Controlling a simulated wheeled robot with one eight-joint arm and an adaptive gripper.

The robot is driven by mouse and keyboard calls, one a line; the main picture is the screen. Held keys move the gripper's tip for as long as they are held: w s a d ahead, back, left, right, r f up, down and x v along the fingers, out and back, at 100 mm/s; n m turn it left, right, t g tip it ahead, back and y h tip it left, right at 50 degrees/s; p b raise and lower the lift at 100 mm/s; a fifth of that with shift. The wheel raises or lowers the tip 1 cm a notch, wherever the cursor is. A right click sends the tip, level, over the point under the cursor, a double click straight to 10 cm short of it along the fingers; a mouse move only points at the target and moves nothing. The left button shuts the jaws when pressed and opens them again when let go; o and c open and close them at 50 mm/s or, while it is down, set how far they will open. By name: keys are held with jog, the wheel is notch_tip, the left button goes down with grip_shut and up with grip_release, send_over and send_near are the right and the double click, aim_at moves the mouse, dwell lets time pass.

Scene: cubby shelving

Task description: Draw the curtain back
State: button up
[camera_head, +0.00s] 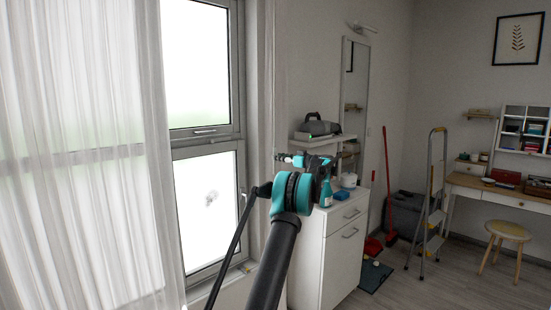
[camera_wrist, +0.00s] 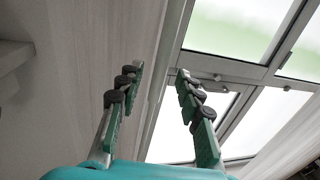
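A sheer white curtain (camera_head: 85,150) hangs in folds over the left part of the window (camera_head: 205,150) in the head view. The right part of the window is uncovered, and its grey frame and panes (camera_wrist: 240,75) show in the wrist view. My gripper (camera_wrist: 158,72) is open, its two green-and-grey fingers apart with nothing seen between them. In the head view my arm reaches up in front of the window's right side, well to the right of the curtain's free edge. There my gripper is small and partly hidden by my wrist.
A white cabinet (camera_head: 335,250) stands just right of my arm, with a grey case (camera_head: 318,127) on a shelf above. Further right are a tall mirror (camera_head: 354,100), a stepladder (camera_head: 432,205), a stool (camera_head: 508,232) and a desk (camera_head: 490,190). Floor shows between cabinet and stool.

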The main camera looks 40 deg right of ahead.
jog(key=v, duration=0.8)
jog(key=shift+s, duration=0.35)
jog(key=shift+d, duration=0.1)
